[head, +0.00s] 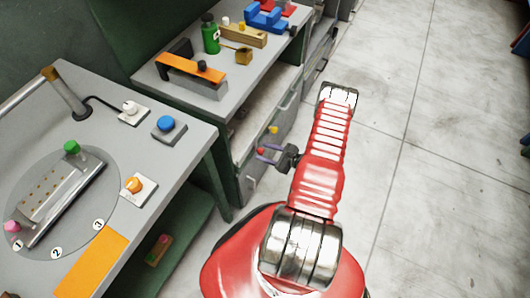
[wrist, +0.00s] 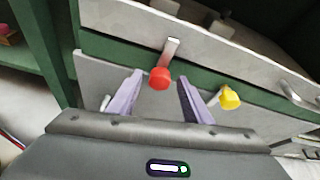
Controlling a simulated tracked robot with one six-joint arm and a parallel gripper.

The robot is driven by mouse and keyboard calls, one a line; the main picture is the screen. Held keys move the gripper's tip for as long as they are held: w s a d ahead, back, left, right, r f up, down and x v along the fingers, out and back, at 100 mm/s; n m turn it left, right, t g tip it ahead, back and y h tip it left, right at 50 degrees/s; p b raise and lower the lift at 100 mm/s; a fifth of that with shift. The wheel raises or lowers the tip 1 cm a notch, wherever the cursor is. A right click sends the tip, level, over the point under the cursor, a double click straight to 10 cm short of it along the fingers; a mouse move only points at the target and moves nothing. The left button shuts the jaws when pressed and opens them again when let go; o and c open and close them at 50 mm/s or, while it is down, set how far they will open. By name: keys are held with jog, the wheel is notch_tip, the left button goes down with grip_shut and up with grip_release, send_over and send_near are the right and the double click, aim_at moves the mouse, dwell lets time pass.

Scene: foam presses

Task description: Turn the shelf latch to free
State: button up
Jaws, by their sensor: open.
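A red knob (wrist: 161,78) sits at the end of a short metal lever (wrist: 172,50) on the green front rail of the bench, which looks like the shelf latch. The lever slants slightly down to the left in the wrist view. My gripper (wrist: 160,84) is open, with its two lilac fingers on either side of the red knob. I cannot tell whether a finger touches it. In the head view the red knob (head: 261,151) shows at the tips of my gripper (head: 265,152), in front of the bench's drawer side.
A yellow knob (wrist: 230,98) is just right of my right finger. A drawer handle (wrist: 289,92) lies farther right. The bench top (head: 215,100) holds a green bottle (head: 210,36) and several blocks. Open floor (head: 450,130) lies to the right.

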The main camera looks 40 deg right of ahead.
jog(key=shift+w+a+f, duration=0.1)
jog(key=shift+w+f, duration=0.05)
jog(key=shift+w, duration=0.1)
jog(key=shift+c, duration=0.6)
jog(key=c, duration=0.9)
jog(key=shift+c, duration=0.2)
